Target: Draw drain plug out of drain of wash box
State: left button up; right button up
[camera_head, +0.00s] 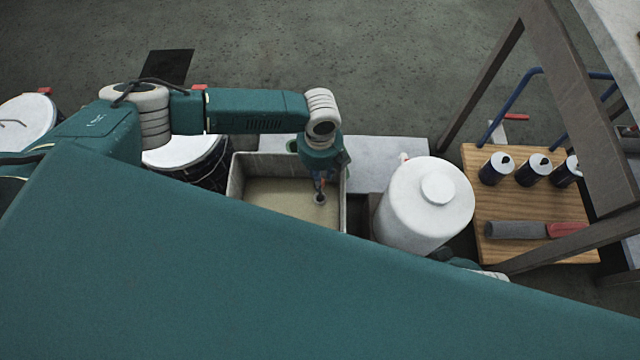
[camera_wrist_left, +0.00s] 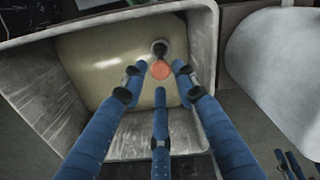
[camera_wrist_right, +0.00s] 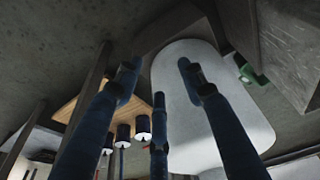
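The wash box (camera_head: 237,178) is a grey open box with a yellowish floor, in the middle of the head view; its pale wall shows in the left wrist view (camera_wrist_left: 205,50). The drain (camera_wrist_left: 160,46) is a dark, grey-rimmed spot near one wall, also small in the head view (camera_head: 320,199). An orange-red round top, seemingly the drain plug (camera_wrist_left: 161,70), shows just in front of it. My left gripper (camera_wrist_left: 158,72) points down into the box, its blue fingers spread around the orange top with visible gaps. My right gripper (camera_wrist_right: 158,72) is open and empty.
A white tank (camera_head: 428,215) stands right of the box. A wooden board (camera_head: 535,250) with several cans and a red-handled tool (camera_head: 520,230) lies farther right, beside frame legs. A white-lidded drum (camera_head: 180,152) stands left. My own teal body hides the foreground.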

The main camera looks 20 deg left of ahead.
pick_arm(q)
jog(key=shift+f, duration=0.5)
jog(key=b, duration=0.2)
send_over(320, 197)
jog(key=f, duration=0.4)
jog(key=shift+w+f, duration=0.3)
jog(key=shift+f, duration=0.1)
notch_tip(320, 197, down, 4)
jog(key=shift+b, duration=0.65)
jog(key=shift+a+f, duration=0.1)
jog(key=shift+f, duration=0.65)
pick_arm(e)
jog(key=v, duration=0.6)
jog(key=shift+r+t, duration=0.25)
jog(key=shift+t, duration=0.05)
jog(key=shift+w+d, duration=0.1)
jog(key=shift+d, duration=0.05)
pick_arm(q)
jog(key=c, duration=0.7)
grip_shut()
